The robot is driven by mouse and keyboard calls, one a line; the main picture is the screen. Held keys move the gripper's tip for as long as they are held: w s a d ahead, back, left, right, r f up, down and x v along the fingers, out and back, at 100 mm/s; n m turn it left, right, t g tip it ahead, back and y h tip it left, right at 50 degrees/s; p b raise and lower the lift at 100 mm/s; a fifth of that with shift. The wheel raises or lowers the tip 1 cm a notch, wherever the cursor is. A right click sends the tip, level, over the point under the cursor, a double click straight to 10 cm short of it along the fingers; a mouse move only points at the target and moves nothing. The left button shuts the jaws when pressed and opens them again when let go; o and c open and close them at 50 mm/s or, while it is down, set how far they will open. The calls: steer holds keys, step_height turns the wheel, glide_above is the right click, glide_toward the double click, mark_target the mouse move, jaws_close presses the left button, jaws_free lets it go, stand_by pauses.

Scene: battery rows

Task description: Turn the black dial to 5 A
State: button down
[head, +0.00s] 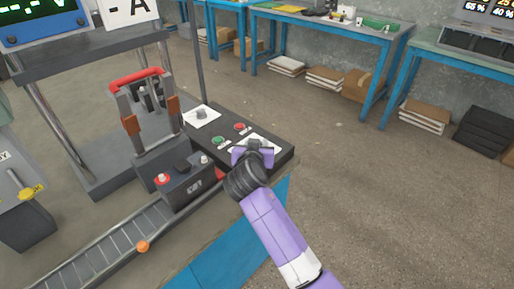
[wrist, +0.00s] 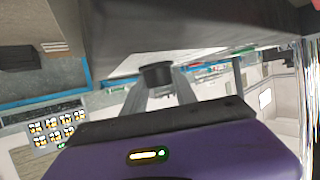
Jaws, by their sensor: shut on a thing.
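The black dial (wrist: 156,74) shows in the wrist view between the two fingers of my gripper (wrist: 160,92), which is shut on it. In the head view my gripper (head: 253,147) is at the right end of a black control box (head: 282,155), over a white plate (head: 236,150). There the gripper mostly hides the dial, and I cannot read its pointer or the scale. A second, grey knob (head: 201,114) sits on another white plate at the box's far left end. A green button (head: 218,140) and a red button (head: 239,127) lie between the two.
A display (head: 45,22) with green digits, partly cut off, and a sign (head: 128,10) reading "- A" are at upper left.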

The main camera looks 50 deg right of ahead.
steer(key=shift+g, duration=0.3)
steer(key=c, duration=1)
jaws_free()
steer(key=shift+o, duration=0.2)
steer(key=shift+a, duration=0.15)
steer(key=v, duration=0.7)
steer(key=shift+s+a, duration=0.2)
steer(key=shift+a, duration=0.05)
